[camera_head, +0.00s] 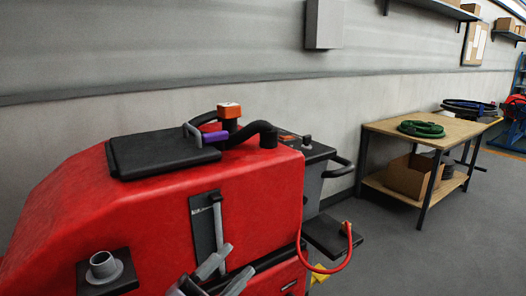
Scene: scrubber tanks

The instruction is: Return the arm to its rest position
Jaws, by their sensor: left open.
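My left gripper (240,258) is at the bottom centre, in front of the red scrubber machine (255,185). Its two pale grey fingers are apart, with nothing seen between them. I cannot tell whether it touches the machine's side. The arm behind it is mostly cut off by the lower edge. My right gripper is not in view.
The machine bears a black lid (160,152), a purple part (215,137), an orange cap (229,110) and a black hose (250,130). A red hose (335,268) loops at its right. A wooden table (455,130) holds a green coil (421,128). Floor between is clear.

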